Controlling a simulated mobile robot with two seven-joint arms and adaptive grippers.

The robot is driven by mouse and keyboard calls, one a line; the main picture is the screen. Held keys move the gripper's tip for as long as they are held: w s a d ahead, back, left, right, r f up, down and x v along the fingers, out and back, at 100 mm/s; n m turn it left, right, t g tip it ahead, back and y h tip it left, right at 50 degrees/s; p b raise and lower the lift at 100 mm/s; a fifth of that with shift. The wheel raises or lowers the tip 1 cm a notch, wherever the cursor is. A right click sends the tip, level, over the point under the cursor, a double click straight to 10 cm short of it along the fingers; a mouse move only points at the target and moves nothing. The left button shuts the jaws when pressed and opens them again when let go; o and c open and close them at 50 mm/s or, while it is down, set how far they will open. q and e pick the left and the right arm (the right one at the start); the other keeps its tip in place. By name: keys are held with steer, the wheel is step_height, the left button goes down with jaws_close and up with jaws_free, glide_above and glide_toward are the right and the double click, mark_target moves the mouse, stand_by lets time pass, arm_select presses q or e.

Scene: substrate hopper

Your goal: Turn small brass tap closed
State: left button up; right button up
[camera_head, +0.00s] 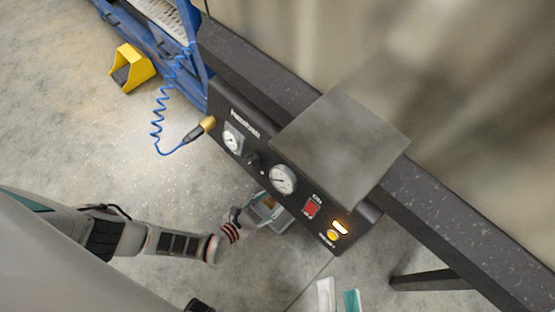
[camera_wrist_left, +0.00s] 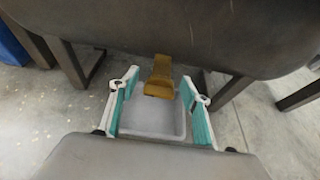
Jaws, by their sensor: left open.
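The small brass tap (camera_wrist_left: 160,78) shows in the left wrist view, hanging below the dark rounded underside of the machine. My left gripper (camera_wrist_left: 159,88) is open, with one teal-padded finger to each side of the tap in the picture. I see no contact, and cannot tell how far the tap reaches between the fingers. In the head view my left gripper (camera_head: 262,209) is at the lower edge of the black control panel, and the tap is hidden there. My right gripper (camera_head: 338,297) shows only its fingertips at the bottom edge, apart and empty.
A grey tray (camera_wrist_left: 151,117) sits below the tap. The black panel (camera_head: 262,161) carries gauges, a red switch and lit yellow buttons. A coiled blue hose (camera_head: 157,121) hangs at its left, and a yellow pedal guard (camera_head: 131,68) stands on the floor. A dark table leg (camera_head: 430,280) is at right.

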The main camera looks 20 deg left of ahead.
arm_select(q)
steer(key=shift+w+d+f, duration=0.1)
steer(key=shift+w+f, duration=0.05)
steer(key=shift+w, duration=0.1)
steer(key=c, duration=1.1)
steer(key=shift+m+y, duration=0.7)
steer(key=shift+m, duration=0.2)
steer(key=o, duration=1.1)
